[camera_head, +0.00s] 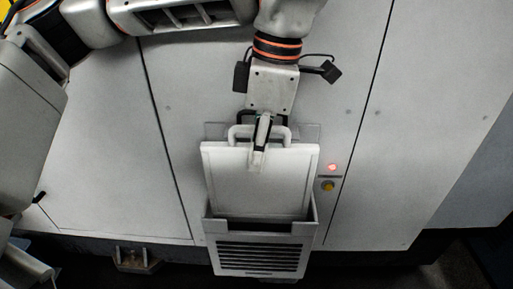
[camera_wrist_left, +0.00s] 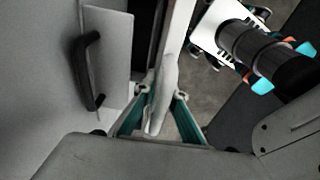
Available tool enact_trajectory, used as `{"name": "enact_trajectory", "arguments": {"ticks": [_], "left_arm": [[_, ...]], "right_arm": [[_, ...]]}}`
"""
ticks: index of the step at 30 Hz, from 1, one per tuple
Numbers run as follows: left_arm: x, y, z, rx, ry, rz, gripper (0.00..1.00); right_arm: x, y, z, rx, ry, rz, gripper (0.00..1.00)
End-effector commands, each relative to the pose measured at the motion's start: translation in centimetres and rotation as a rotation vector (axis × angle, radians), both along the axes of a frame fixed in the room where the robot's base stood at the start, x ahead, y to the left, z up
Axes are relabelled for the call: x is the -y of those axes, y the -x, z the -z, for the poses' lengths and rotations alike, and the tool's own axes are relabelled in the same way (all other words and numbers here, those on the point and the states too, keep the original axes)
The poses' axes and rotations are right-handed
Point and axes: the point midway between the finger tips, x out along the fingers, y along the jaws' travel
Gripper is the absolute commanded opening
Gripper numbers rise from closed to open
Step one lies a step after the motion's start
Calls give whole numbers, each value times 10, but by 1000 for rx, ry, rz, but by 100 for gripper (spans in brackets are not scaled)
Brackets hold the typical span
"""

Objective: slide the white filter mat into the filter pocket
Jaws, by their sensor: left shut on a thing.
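The white filter mat (camera_head: 245,188) is a flat framed panel with a pale loop handle (camera_head: 238,133) at its top. Its lower edge is hidden behind the front wall of the filter pocket (camera_head: 262,240), a grey box with a slotted front. My left gripper (camera_head: 260,158) points down at the mat's top middle and is shut on the handle. In the left wrist view the fingers (camera_wrist_left: 158,112) close around the handle, and the mat (camera_wrist_left: 178,35) shows nearly edge-on. The pocket's inside is mostly hidden. My right gripper is not in view.
The grey machine wall (camera_head: 410,140) stands behind the pocket. A lit red lamp (camera_head: 332,167) and a yellow button (camera_head: 327,186) sit right of the mat. A black handle (camera_wrist_left: 88,70) on a grey plate shows in the left wrist view. Free floor lies at lower right.

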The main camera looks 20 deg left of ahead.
Motion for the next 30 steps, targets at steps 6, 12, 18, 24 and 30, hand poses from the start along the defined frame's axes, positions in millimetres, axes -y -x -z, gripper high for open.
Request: {"name": "enact_trajectory", "arguments": {"ticks": [6,12,18,24,30], "left_arm": [[0,0,16,0,0,1,0],[0,0,28,0,0,1,0],[0,0,41,1,-1,1,0],[0,0,54,-1,-1,2,0],[0,0,66,1,-1,1,0]], "right_arm": [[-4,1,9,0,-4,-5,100],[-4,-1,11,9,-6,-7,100],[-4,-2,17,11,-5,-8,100],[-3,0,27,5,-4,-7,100],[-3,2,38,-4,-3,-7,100]]}}
